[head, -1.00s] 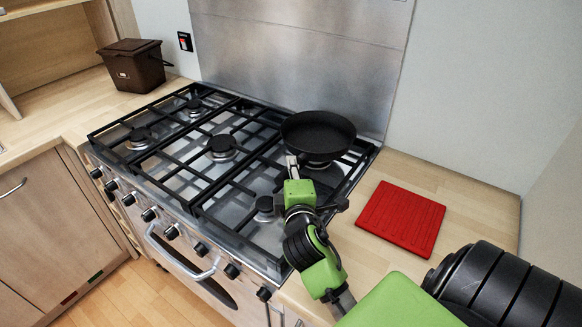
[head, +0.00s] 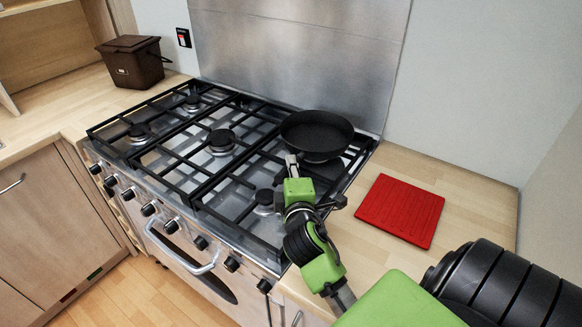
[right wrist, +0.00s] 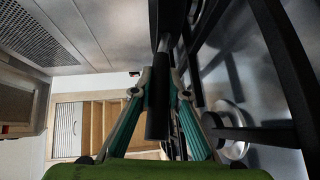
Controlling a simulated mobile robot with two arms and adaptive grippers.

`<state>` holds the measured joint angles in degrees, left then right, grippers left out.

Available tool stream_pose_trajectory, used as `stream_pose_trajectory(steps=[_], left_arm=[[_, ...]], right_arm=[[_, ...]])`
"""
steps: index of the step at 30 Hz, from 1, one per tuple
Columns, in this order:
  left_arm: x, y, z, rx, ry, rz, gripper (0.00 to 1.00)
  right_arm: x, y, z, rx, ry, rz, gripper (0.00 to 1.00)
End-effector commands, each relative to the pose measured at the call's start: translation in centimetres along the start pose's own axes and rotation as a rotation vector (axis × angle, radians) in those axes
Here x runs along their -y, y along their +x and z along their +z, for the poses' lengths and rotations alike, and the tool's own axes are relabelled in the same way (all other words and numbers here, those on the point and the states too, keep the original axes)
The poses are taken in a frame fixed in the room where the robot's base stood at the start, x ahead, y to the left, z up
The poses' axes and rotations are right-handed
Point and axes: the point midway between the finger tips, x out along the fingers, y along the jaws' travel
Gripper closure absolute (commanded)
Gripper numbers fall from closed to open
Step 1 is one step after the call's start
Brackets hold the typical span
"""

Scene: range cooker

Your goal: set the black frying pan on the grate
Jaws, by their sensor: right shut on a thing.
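The black frying pan (head: 317,133) is level over the back right burner of the cooker, at the back of the black grate (head: 196,192). I cannot tell whether its base touches the bars or hangs just above them. My right gripper (head: 292,163) is in front of the pan, shut on its handle. In the right wrist view the dark handle (right wrist: 157,112) sits between the two fingers of the right gripper (right wrist: 160,95). The handle is mostly hidden by the gripper in the head view. My left gripper is not in view.
A red ridged board (head: 401,210) lies on the worktop right of the cooker. A brown lidded bin (head: 133,62) stands at the back left. A steel splashback (head: 300,55) rises close behind the pan. The left and middle grate areas are clear.

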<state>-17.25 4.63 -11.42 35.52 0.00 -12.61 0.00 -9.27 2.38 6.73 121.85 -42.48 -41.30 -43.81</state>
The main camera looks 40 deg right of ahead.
Motion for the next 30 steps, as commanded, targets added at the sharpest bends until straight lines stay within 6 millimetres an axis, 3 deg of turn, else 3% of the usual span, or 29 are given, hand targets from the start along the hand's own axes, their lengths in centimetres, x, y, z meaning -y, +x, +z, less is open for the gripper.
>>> stream_pose_trajectory(steps=[30], left_arm=[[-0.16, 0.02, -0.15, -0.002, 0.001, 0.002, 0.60]], right_arm=[[0.41, 0.09, 0.04, -0.001, -0.001, 0.006, 1.00]])
